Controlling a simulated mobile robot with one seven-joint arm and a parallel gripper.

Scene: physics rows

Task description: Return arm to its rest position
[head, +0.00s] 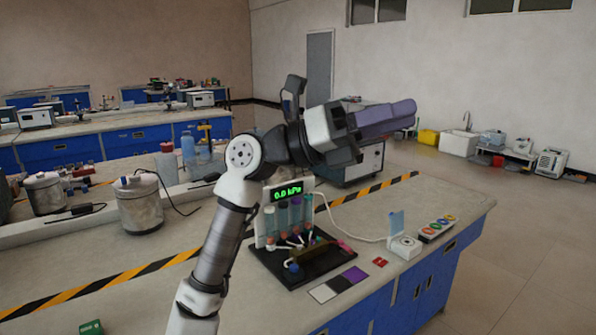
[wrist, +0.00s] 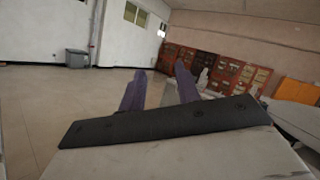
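My arm (head: 215,255) rises from the bottom of the head view and bends at a white joint. My gripper (head: 408,113) is held up above the bench, its purple fingers pointing right. In the wrist view my gripper (wrist: 160,70) shows two purple fingers standing apart, with no held object visible between them. The fingers are well clear of the bench top (head: 430,230).
Below my arm stands a rack with coloured tubes and a gauge display (head: 287,193) reading 0.0 kPa, on a black base (head: 325,262). A white device (head: 405,246) and a tray of coloured rings (head: 437,229) are to the right. A metal pot (head: 138,205) stands left.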

